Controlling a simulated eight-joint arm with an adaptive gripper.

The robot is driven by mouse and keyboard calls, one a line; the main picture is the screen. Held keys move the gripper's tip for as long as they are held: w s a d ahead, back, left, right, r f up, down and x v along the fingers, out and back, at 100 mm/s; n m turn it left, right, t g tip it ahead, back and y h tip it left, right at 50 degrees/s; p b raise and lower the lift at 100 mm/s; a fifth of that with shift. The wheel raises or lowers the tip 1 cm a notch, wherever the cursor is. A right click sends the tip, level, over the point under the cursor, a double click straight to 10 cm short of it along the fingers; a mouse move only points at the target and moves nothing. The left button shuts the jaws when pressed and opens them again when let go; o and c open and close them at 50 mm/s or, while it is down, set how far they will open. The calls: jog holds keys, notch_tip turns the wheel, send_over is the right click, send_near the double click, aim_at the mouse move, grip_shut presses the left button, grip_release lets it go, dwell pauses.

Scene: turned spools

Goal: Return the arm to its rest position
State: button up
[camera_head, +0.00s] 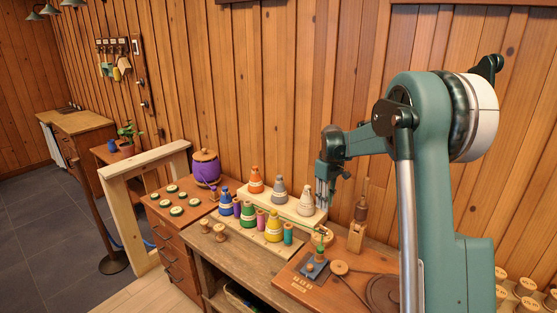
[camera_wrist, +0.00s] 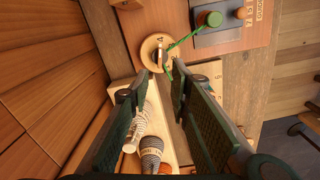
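My gripper (camera_head: 322,200) hangs at the end of my arm, over the right end of the stepped wooden rack, in the head view. In the wrist view its two dark fingers (camera_wrist: 160,74) stand apart with a gap between them, and I see nothing held. A round wooden spool end (camera_wrist: 157,50) lies just past the fingertips; whether a finger touches it I cannot tell. It also shows below the gripper in the head view (camera_head: 322,236). A green thread (camera_wrist: 185,40) runs from near this spool to a green knob (camera_wrist: 209,19).
The stepped rack (camera_head: 262,208) bears several coloured cone spools, with a white cone (camera_head: 305,201) close to my gripper. A wooden device board (camera_head: 300,280) lies in front. A purple pot (camera_head: 206,170) and a wooden frame (camera_head: 115,200) stand left. The plank wall is close behind.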

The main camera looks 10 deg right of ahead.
jog(key=s+a+r+m+t, duration=0.1)
jog(key=s+a+r+t, duration=0.15)
jog(key=s+r, duration=0.75)
jog(key=s+a+r+m+t, duration=0.15)
jog(key=s+a+r, duration=0.35)
jog(key=s, duration=0.8)
jog(key=s+a+f+m+t, duration=0.1)
jog(key=s+a+f+m, duration=0.1)
jog(key=s, duration=1.1)
jog(key=s+a+f+m+t, duration=0.1)
jog(key=s+f+t, duration=0.1)
jog(key=s, duration=1.2)
jog(key=shift+a+m, duration=0.35)
jog(key=shift+a, duration=0.05)
